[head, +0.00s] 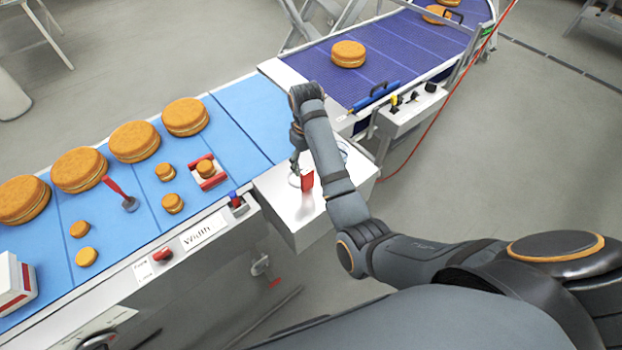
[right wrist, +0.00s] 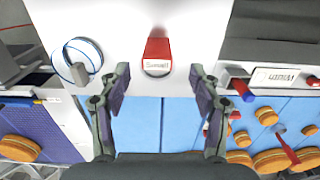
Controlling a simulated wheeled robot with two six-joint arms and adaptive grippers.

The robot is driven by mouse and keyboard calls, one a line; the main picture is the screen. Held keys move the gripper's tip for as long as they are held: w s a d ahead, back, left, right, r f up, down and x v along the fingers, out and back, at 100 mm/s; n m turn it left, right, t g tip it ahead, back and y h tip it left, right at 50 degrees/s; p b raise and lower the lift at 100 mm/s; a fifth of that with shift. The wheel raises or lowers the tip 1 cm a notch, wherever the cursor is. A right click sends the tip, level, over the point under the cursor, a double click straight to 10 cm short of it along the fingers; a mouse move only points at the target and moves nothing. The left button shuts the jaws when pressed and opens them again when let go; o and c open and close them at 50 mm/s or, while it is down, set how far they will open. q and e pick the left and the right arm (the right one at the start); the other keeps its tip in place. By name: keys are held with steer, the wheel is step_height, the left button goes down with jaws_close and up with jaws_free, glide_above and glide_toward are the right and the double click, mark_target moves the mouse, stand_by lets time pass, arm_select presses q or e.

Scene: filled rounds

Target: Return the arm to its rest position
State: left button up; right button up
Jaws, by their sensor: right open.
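My right arm reaches across the head view from the lower right. Its gripper (head: 297,158) points down at the white side table (head: 285,212) beside the blue conveyor. In the right wrist view the gripper (right wrist: 159,76) is open, its two fingers spread with nothing between them. A red holder (right wrist: 157,47) with a white label stands on the white surface just ahead of the fingertips. The red holder also shows in the head view (head: 307,182), close to the gripper. My left gripper is not in view.
The blue conveyor (head: 230,110) carries several large and small filled rounds, a red-handled tool (head: 118,192) and a red-and-white holder (head: 207,172). A purple belt (head: 400,50) with rounds lies behind. A round blue-rimmed item (right wrist: 83,57) sits on the white surface. Floor at right is clear.

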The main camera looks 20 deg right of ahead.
steer(key=shift+w+r, duration=0.15)
steer(key=shift+r, duration=0.1)
steer(key=shift+w, duration=0.15)
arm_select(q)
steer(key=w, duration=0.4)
arm_select(e)
steer(key=shift+w, duration=0.15)
steer(key=s+d+f+m+t, duration=0.1)
steer(key=s+d+f+m, duration=0.1)
steer(key=s+d+f, duration=0.6)
steer(key=s+r+m+t, duration=0.15)
steer(key=s+r, duration=0.25)
steer(key=s, duration=1.1)
step_height(320, 180, down, 33)
steer(key=s+d+h+b, duration=0.1)
steer(key=s+d+b, duration=0.15)
steer(key=b, duration=0.55)
arm_select(q)
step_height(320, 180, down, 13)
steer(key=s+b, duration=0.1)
steer(key=b, duration=0.4)
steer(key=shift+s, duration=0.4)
arm_select(e)
steer(key=s+d+f+g, duration=0.1)
steer(key=s+f, duration=1.7)
steer(key=f, duration=0.4)
steer(key=shift+s+d+f, duration=0.2)
steer(key=shift+d+f, duration=0.1)
